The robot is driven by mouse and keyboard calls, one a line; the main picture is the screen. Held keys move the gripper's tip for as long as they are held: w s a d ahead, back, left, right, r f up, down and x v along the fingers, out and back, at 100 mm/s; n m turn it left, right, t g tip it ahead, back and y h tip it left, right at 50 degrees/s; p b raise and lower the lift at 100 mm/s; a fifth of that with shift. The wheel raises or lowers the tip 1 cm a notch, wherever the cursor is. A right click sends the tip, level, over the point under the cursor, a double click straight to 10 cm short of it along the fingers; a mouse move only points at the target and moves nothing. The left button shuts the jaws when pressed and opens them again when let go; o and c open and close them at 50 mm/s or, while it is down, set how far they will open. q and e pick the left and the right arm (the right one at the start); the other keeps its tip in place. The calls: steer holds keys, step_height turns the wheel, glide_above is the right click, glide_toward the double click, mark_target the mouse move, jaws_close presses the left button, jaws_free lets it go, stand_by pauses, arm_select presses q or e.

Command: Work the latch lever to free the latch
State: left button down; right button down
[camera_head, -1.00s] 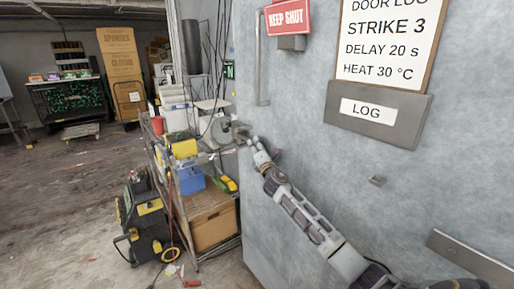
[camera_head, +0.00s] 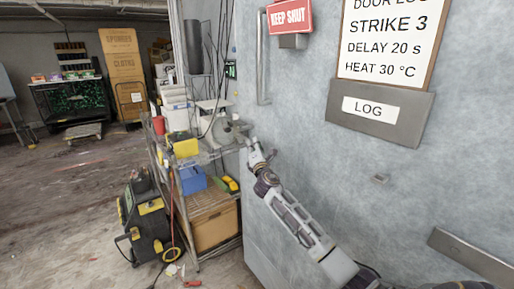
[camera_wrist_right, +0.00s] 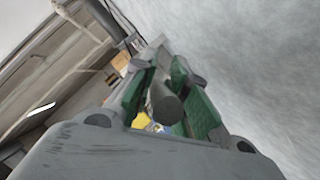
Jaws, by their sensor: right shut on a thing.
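The latch lever (camera_wrist_right: 166,104) shows in the right wrist view as a dark grey round bar, seen close to end-on. My right gripper (camera_wrist_right: 168,96) has its green-padded fingers on both sides of the bar and is shut on it. In the head view my right arm reaches up and left along the pale door, and the right gripper (camera_head: 243,138) is small at the door's left edge. The lever cannot be made out clearly there, and the rest of the latch is hidden. My left gripper is in neither view.
The grey door (camera_head: 320,170) fills the right side, with a vertical handle (camera_head: 262,72) and a log plate (camera_head: 378,119). A loaded wire shelf (camera_head: 205,195) stands close left of the gripper. A yellow-black machine (camera_head: 148,220) stands on the floor; open floor lies farther left.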

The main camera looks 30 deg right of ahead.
steer(key=shift+w+a+f+m+g+h+b, duration=0.1)
steer(key=shift+a+f+m+g+h+b, duration=0.25)
steer(key=shift+a+f+h, duration=0.2)
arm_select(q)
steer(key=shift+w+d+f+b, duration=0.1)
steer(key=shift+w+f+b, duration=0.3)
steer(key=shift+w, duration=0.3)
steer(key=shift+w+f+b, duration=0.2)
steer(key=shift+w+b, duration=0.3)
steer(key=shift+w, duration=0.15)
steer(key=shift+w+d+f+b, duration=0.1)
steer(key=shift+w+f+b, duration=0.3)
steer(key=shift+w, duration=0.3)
arm_select(e)
steer(key=shift+w+a+r+m+g+h, duration=0.1)
steer(key=shift+w+a+m+g+h, duration=0.1)
steer(key=shift+a+m+g+h, duration=0.65)
steer(key=shift+w+a+m+g+h, duration=0.2)
steer(key=shift+a+m+g+h, duration=0.25)
steer(key=shift+a+h, duration=0.65)
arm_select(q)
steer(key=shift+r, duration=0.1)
arm_select(e)
steer(key=shift+d, duration=0.1)
steer(key=c, duration=1.4)
jaws_free()
steer(key=shift+w+d, duration=0.1)
steer(key=shift+w, duration=0.05)
steer(key=shift+c, duration=0.2)
steer(key=shift+r, duration=0.3)
